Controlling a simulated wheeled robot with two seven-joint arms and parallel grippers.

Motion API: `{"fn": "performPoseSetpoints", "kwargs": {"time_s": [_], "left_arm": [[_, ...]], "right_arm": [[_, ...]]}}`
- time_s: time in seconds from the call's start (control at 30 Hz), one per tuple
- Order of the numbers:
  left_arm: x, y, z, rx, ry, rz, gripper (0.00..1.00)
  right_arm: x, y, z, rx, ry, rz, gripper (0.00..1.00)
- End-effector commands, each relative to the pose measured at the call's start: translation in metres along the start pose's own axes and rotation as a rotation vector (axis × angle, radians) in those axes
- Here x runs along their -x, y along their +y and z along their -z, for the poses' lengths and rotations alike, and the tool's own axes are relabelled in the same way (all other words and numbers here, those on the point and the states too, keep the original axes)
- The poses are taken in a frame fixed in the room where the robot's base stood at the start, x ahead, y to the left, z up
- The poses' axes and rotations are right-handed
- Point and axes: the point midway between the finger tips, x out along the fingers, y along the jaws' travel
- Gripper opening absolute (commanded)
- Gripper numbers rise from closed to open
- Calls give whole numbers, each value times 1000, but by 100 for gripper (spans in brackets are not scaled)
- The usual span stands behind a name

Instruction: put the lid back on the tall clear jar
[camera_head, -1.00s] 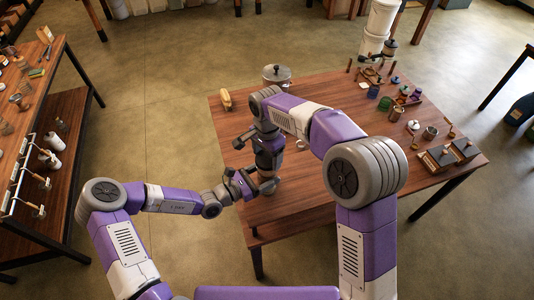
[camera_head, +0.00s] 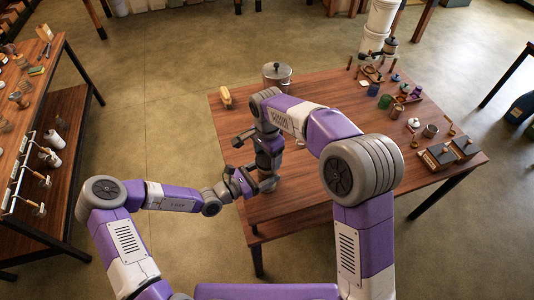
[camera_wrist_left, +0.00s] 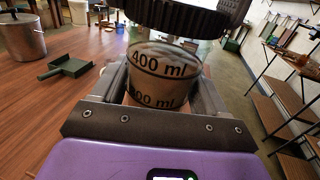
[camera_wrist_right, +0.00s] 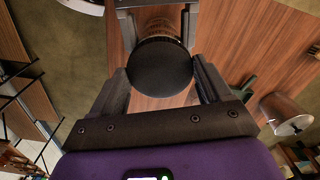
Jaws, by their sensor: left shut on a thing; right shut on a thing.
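The tall clear jar (camera_wrist_left: 160,75), with black ml markings, stands upright between the fingers of my left gripper (camera_wrist_left: 163,88), which is shut on it. The black ribbed lid (camera_wrist_left: 180,14) is right above the jar's mouth in the left wrist view. In the right wrist view the round lid (camera_wrist_right: 160,67) sits between the fingers of my right gripper (camera_wrist_right: 162,82), which is shut on it. The jar's side (camera_wrist_right: 160,25) shows beyond the lid there. I cannot tell whether lid and jar touch. In the head view both grippers meet at the table's near left part.
A metal pot (camera_head: 277,76) stands at the table's far left corner, near a yellow object (camera_head: 226,97). A dark green scoop (camera_wrist_left: 70,66) lies near the jar. Small jars, tools and dark boxes (camera_head: 437,157) fill the right side. The wooden table's (camera_head: 330,205) front is clear.

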Motion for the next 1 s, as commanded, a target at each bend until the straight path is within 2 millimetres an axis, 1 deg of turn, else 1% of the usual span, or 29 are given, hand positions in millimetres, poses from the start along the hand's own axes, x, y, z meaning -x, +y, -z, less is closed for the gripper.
{"fn": "performPoseSetpoints", "kwargs": {"time_s": [0.07,0.37,0.73,0.8,0.9,1.0], "left_arm": [[0,0,0,1,0,0,0],[0,0,0,1,0,0,0],[0,0,0,1,1,0,0],[0,0,0,1,1,0,0],[0,0,0,2,0,0,0],[0,0,0,2,0,0,0]], "right_arm": [[0,-1,-1,-133,2,0,49],[0,-1,-1,-830,3,2,49],[0,-2,0,-1711,3,2,49],[-4,0,0,-1884,14,-7,49],[-9,3,0,-2009,28,-23,49],[-9,4,1,-2092,29,-24,49]]}}
